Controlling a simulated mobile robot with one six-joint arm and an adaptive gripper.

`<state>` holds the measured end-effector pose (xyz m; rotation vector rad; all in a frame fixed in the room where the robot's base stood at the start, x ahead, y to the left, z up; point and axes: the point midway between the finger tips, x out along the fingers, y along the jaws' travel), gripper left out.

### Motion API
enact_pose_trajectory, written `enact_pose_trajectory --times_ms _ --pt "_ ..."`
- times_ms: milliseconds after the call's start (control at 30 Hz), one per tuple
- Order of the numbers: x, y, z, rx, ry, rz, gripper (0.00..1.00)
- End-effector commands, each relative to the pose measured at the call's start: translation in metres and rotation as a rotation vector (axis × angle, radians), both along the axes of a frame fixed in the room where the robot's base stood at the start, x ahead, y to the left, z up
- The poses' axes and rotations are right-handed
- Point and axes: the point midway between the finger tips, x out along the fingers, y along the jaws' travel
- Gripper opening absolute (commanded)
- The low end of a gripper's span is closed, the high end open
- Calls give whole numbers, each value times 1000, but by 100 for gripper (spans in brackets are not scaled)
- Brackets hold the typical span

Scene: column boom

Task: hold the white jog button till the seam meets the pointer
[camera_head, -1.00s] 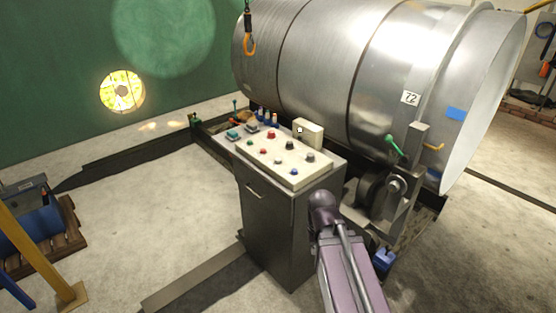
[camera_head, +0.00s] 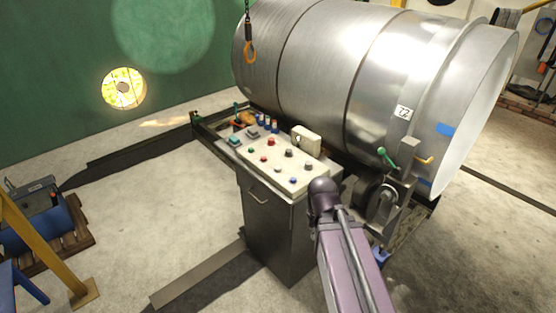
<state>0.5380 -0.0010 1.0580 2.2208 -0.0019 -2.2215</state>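The control console (camera_head: 268,215) stands in front of the large metal drum (camera_head: 325,60), with a cream sloped panel (camera_head: 262,167) on top. A small pale button (camera_head: 277,169), which looks like the white jog button, is near the panel's front edge among other coloured buttons. Dark seam lines (camera_head: 357,75) run around the drum. A yellow-orange piece (camera_head: 425,160) sticks out by the drum's right end; I cannot tell whether it is the pointer. My purple arm rises from the bottom to a dark joint covering the panel's right corner. My gripper is not visible.
A green-handled lever (camera_head: 388,157) is right of the console. A hook (camera_head: 250,50) hangs at the drum's left end. A yellow post (camera_head: 45,250) and a blue machine on a pallet (camera_head: 75,225) are at left. The floor (camera_head: 150,210) between is clear.

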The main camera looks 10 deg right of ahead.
Motion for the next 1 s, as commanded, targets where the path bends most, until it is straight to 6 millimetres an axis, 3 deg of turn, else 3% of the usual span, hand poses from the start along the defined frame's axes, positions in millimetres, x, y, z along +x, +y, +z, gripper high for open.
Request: enact_pose_trajectory --times_ms 33,200,1000 --pt "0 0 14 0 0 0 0" --pt "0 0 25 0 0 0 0" --pt "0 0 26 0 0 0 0"
